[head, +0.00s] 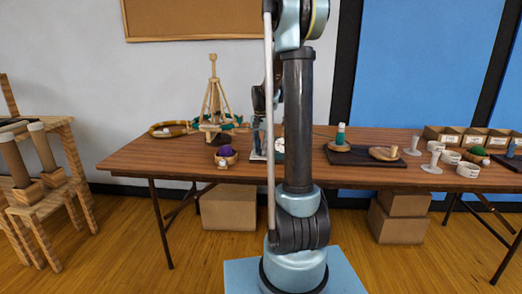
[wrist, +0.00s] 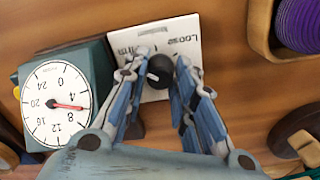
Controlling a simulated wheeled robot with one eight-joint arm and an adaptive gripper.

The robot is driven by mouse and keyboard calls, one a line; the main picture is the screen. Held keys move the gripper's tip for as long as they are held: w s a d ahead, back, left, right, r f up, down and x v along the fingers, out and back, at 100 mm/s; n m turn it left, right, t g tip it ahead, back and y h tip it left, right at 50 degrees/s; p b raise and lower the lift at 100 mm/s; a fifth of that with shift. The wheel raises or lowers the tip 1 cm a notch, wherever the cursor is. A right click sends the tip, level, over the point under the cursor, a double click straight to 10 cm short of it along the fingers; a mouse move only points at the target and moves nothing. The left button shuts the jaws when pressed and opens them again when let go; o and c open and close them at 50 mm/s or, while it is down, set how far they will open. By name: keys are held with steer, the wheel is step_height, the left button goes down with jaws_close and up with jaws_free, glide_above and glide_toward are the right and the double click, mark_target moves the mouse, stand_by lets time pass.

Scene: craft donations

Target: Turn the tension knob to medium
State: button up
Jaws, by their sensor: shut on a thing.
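The tension knob (wrist: 159,68) is a round black knob with a pale mark on its near-left side, seen in the wrist view. It stands on a white card or plate (wrist: 185,28) printed with "Loose" at the upper right and other, partly covered words towards the left. My gripper (wrist: 157,72) is shut on the knob, with one blue-grey finger on each side. The fingers hide part of the plate. In the head view my arm hides most of this spot.
A dial gauge (wrist: 55,104) with a red needle between 4 and 8 stands close on the left. A bowl with a purple ball (wrist: 300,24) is at the upper right. In the head view a wooden stand (head: 213,100) and a dark tray (head: 350,158) share the table (head: 130,158).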

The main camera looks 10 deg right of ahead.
steer(key=m, duration=0.5)
steer(key=shift+w+m, duration=0.1)
steer(key=shift+m, duration=2.3)
steer(key=o, duration=1.1)
step_height(320, 180, up, 12)
steer(key=shift+f, duration=0.1)
